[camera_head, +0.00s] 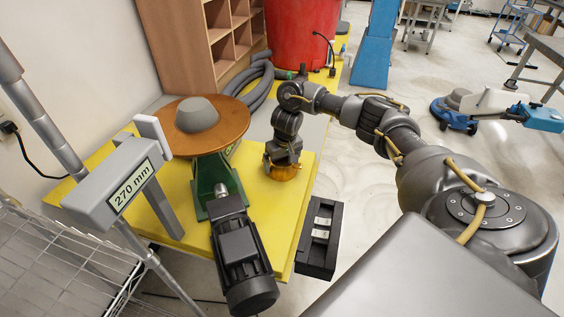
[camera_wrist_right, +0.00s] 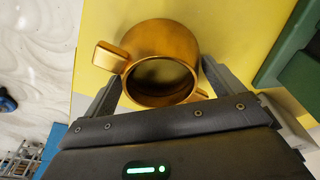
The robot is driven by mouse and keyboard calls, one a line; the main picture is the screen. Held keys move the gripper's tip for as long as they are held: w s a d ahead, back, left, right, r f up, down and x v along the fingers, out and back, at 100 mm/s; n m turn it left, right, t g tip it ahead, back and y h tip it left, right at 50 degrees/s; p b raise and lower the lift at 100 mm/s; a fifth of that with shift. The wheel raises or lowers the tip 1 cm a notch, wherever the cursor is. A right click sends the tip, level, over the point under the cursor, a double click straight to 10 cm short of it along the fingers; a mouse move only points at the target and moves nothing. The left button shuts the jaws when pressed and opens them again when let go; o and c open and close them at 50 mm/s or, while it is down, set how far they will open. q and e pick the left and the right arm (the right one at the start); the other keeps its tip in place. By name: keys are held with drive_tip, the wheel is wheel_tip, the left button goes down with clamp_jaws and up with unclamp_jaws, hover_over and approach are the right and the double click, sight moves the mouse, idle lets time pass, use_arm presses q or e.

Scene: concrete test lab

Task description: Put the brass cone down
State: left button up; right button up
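The brass cone (camera_head: 284,173) shows low under my right gripper (camera_head: 283,158) in the head view, over the right part of the yellow tabletop (camera_head: 268,213). In the right wrist view the brass cone (camera_wrist_right: 160,50) looks like a hollow golden cup with its dark opening facing the camera and small lugs at the side. My right gripper's fingers (camera_wrist_right: 162,76) lie against both sides of it. I cannot tell whether its underside touches the yellow surface. My left gripper is out of view.
A green stand with a round orange-brown plate (camera_head: 235,125) and a grey dome (camera_head: 197,114) is left of the cone. A black motor (camera_head: 240,255), a black tray (camera_head: 320,240) and a 270 mm gauge (camera_head: 120,190) stand nearer. Grey hose (camera_head: 262,85) lies behind.

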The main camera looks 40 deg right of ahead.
drive_tip(key=shift+o, duration=0.4)
drive_tip(key=shift+r, duration=0.35)
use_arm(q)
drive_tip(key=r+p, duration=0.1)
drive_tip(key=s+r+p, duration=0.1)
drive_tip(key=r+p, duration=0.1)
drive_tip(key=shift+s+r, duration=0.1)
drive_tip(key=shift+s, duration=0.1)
use_arm(e)
wheel_tip(320, 180, up, 11)
drive_tip(key=s, duration=0.1)
drive_tip(key=shift+s+a+r, duration=0.15)
drive_tip(key=shift+s+a, duration=0.05)
drive_tip(key=shift+s, duration=0.15)
